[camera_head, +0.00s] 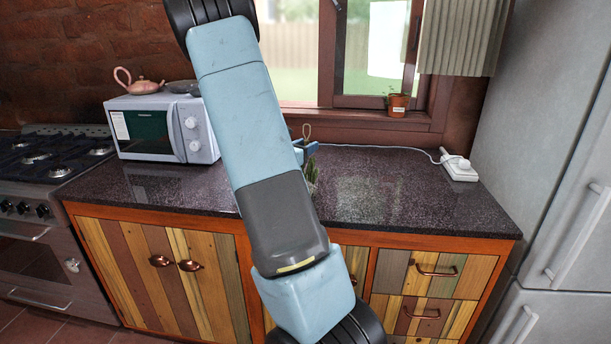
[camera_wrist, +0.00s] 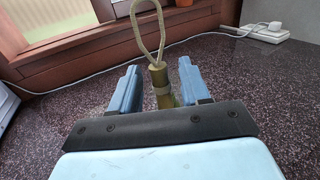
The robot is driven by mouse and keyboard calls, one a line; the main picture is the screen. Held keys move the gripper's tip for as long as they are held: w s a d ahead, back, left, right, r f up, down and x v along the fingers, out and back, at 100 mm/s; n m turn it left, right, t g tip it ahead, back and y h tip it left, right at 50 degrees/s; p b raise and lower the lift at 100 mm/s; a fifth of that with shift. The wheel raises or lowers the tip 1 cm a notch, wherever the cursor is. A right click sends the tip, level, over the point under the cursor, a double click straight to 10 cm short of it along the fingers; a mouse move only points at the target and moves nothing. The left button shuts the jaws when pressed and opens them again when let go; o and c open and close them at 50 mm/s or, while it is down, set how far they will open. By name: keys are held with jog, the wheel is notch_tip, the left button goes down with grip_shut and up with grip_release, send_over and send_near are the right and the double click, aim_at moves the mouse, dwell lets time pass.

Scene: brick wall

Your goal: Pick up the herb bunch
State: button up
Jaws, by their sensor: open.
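The herb bunch (camera_head: 311,169) stands on the dark countertop, mostly hidden behind my arm in the head view, with a loop of cord rising from its top. In the wrist view its tied stem and pale cord loop (camera_wrist: 160,76) show between my fingers. My gripper (camera_wrist: 155,88) is open, with one blue finger on each side of the stem. Gaps show between the stem and both fingers. The lower part of the bunch is hidden by my gripper's body. In the head view only a bit of my blue gripper (camera_head: 306,148) shows beside my arm.
A white microwave (camera_head: 163,128) with a pink teapot (camera_head: 137,83) on top stands at the left. A white power strip (camera_head: 458,167) with a cable lies at the right. A potted plant (camera_head: 398,104) sits on the windowsill. The right countertop (camera_head: 400,195) is mostly clear.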

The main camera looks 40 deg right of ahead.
jog(key=shift+w+d, duration=0.1)
jog(key=shift+d, duration=0.25)
jog(key=shift+c, duration=0.4)
grip_shut()
